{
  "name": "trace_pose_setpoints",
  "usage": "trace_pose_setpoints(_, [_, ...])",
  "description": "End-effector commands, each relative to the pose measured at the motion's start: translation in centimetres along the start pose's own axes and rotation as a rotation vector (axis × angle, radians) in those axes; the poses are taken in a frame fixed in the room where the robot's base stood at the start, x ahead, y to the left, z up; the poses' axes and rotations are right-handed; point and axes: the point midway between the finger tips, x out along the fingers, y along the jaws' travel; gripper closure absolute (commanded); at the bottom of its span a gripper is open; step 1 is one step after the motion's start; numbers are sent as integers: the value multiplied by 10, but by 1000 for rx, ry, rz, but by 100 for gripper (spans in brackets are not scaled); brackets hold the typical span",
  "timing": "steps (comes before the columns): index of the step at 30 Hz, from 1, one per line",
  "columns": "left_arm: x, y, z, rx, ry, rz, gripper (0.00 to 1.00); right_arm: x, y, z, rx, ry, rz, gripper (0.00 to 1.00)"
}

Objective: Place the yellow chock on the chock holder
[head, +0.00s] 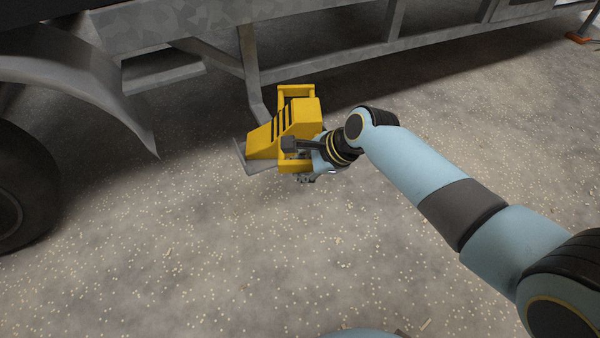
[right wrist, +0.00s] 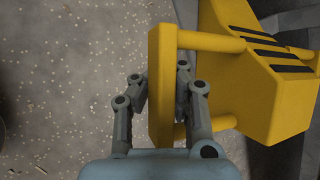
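The yellow chock (head: 302,118) has dark stripes on its sloped face and a yellow handle frame. It is beside the trailer's lower frame in the head view. A grey metal plate (head: 240,155), likely part of the chock holder, shows at the chock's lower left; whether they touch is hard to tell. My right gripper (head: 306,160) is at the near side of the chock. In the right wrist view, its fingers (right wrist: 160,82) are on both sides of the handle bar of the chock (right wrist: 245,85), closed on it. My left gripper is out of view.
The trailer's grey frame (head: 330,62) runs across the top, with a diagonal strut and fender (head: 75,68) on the left. A black tyre (head: 25,185) stands at the left edge. The speckled ground (head: 200,270) in front is clear.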

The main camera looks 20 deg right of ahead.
Motion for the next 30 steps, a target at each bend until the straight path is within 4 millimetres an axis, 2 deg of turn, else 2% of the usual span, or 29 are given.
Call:
trace_pose_setpoints(10, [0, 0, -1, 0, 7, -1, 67, 1, -2, 0, -1, -1, -5, 100])
trace_pose_setpoints(17, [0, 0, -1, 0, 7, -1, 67, 1, -1, 0, -1, -1, -3, 71])
trace_pose_setpoints(26, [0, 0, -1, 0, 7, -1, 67, -1, -2, 1, -1, -1, -3, 71])
trace_pose_setpoints(28, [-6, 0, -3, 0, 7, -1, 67, -8, -4, 2, -2, 0, -4, 71])
trace_pose_setpoints(30, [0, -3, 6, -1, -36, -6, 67, -20, -5, 3, -3, -1, -6, 71])
